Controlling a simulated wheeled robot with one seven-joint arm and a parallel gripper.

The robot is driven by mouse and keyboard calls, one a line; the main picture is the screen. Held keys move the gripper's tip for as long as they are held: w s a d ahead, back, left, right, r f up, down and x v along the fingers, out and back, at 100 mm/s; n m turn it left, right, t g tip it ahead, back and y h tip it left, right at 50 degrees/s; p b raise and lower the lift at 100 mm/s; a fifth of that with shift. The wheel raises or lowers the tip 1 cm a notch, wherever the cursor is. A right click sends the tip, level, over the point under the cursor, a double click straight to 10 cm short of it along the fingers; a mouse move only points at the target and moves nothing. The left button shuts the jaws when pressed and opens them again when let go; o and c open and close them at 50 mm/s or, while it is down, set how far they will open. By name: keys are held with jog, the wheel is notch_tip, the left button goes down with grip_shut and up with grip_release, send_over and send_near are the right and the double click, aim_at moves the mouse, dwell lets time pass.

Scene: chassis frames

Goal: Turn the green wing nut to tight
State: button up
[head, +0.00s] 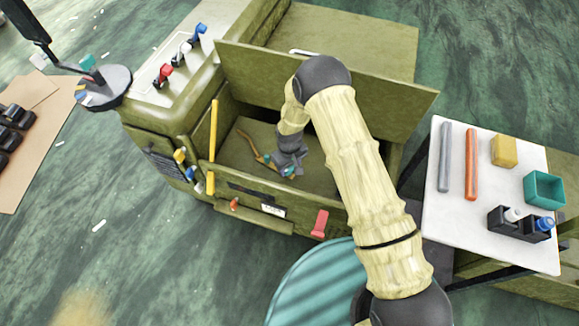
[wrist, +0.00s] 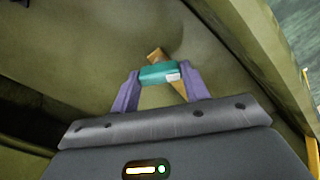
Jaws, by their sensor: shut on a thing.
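The green wing nut (wrist: 158,73) shows in the wrist view as a short teal bar with a small white patch on one end. My gripper (wrist: 160,78) is shut on it, with one purple finger at each end. An orange-brown strip (wrist: 156,56) sticks out from behind the nut. In the head view my gripper (head: 290,168) reaches down into the open olive chassis compartment (head: 232,152), with a bit of teal (head: 292,172) showing at its tip. The nut's underside and thread are hidden.
A raised olive panel (head: 330,78) stands behind my arm. A yellow bar (head: 213,145) rises at the compartment's left side, and a red tab (head: 320,223) is on its front. A white table (head: 455,211) with rods and blocks stands at right.

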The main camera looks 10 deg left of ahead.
aim_at(289, 168)
jog(key=m, duration=0.4)
jog(key=shift+m, duration=1.9)
jog(key=o, duration=1)
notch_tip(289, 168, up, 17)
jog(key=shift+r+p, duration=0.2)
jog(key=shift+p, duration=0.4)
